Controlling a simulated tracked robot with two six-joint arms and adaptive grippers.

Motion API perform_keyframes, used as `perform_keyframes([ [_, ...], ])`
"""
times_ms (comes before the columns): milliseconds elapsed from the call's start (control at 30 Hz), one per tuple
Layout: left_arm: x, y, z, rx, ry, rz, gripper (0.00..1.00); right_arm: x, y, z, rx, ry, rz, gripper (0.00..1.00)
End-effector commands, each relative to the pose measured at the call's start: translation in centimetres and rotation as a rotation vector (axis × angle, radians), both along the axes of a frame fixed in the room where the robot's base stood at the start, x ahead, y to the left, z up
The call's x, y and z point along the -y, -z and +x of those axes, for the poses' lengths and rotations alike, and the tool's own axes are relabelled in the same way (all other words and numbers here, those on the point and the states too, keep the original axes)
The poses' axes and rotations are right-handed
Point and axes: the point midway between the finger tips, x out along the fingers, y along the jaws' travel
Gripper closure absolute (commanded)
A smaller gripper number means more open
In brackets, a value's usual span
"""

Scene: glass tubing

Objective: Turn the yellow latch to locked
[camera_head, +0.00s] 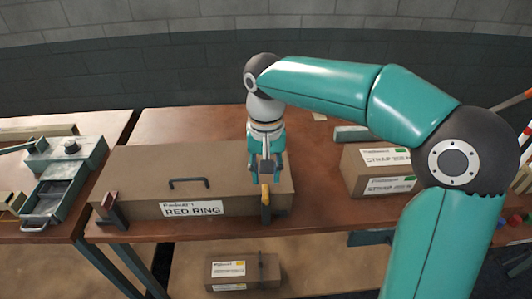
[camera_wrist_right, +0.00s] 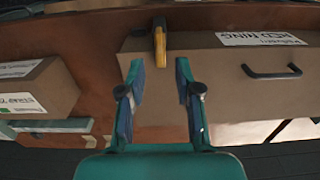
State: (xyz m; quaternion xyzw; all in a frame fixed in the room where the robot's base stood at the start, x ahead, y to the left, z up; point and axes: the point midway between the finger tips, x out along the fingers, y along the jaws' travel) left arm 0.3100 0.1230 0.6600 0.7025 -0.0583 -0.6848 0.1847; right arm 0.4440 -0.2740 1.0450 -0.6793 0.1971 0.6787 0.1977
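The yellow latch (camera_head: 265,195) stands upright at the front right end of the brown box labelled RED RING (camera_head: 238,182), on a dark bracket. My right gripper (camera_head: 266,166) points down just above the latch. In the right wrist view the yellow latch (camera_wrist_right: 160,42) lies between the lines of the two fingers, a little beyond the fingertips of the right gripper (camera_wrist_right: 160,68). The fingers are apart with nothing held between them, and I see no contact with the latch. My left gripper is not in view.
A red latch (camera_head: 109,203) sits on a bracket at the box's left end. The box has a dark handle (camera_head: 188,183). Another labelled box (camera_head: 356,172) stands to the right. A green unit with an open drawer (camera_head: 62,185) is on the left table. A small box (camera_head: 243,272) lies below.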

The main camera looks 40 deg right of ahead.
Motion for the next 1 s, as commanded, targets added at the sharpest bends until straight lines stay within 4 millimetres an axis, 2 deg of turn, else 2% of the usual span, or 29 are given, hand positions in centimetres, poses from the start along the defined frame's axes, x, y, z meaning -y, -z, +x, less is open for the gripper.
perform_keyframes([
  [100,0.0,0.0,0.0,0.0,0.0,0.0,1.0,0.0,-2.5,0.1,0.004,0.0,0.0,0.67],
  [200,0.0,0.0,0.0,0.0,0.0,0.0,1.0,0.0,-4.0,0.1,0.004,0.001,0.0,0.67],
  [367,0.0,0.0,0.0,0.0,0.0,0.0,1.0,0.0,-5.6,0.1,0.002,0.0,0.0,0.67],
  [1000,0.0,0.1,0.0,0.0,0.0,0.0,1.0,0.0,-5.9,0.0,0.0,0.0,0.0,0.67],
])
